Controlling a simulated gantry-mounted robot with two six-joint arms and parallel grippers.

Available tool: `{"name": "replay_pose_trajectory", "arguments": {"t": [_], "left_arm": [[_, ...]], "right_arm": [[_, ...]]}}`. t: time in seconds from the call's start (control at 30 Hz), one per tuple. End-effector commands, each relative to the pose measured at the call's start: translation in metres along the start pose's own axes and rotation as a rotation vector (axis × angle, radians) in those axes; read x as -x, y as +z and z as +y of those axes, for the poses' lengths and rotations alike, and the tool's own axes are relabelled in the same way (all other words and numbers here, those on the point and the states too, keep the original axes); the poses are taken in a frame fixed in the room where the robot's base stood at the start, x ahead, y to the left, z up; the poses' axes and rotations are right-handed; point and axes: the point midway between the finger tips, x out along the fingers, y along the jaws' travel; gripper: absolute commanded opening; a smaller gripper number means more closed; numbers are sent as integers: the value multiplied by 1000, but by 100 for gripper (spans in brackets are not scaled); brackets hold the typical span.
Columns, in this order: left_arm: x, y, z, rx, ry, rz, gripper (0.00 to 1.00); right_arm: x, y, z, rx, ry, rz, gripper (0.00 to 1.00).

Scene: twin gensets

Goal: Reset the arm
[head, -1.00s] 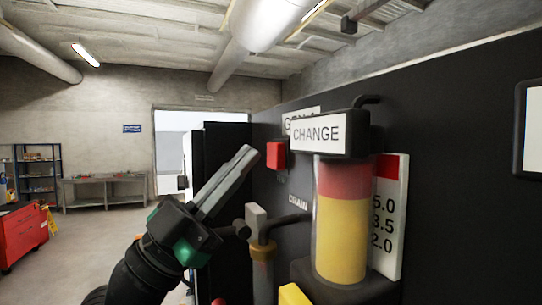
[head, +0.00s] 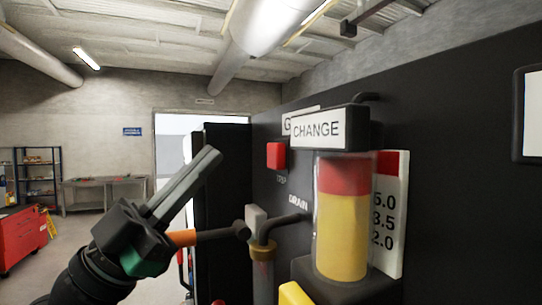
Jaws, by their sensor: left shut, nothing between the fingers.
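My left gripper (head: 180,185) is in the lower left of the head view, its long grey fingers together and pointing up and to the right. Nothing shows between them. It is apart from the black genset panel (head: 450,160) on the right. Just right of the gripper is a lever with an orange grip (head: 182,238), its near end partly behind the gripper body. My right gripper is not in view.
A clear cylinder with red and yellow contents (head: 342,220) stands under a CHANGE label (head: 316,130). A red button (head: 276,155) and drain valve (head: 262,250) are left of it. A red tool cabinet (head: 20,238) and workbench (head: 104,193) stand far left.

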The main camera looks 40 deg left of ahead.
Motion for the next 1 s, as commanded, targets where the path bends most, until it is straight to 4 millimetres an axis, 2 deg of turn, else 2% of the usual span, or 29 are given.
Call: {"name": "replay_pose_trajectory", "arguments": {"t": [0.43,0.53,0.63,0.73,0.83,1.0], "left_arm": [[-1,0,4,9,-1,-1,0],[-6,-1,24,57,-18,-11,0],[-9,-7,59,161,-65,-28,0],[-5,-18,87,277,-135,-40,0],[3,-26,101,359,-193,-44,0],[9,-29,104,400,-230,-44,0]], "right_arm": [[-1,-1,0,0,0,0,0],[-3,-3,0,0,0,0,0],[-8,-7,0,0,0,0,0],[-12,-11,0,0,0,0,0],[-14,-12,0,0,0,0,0],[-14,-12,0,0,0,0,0]]}}
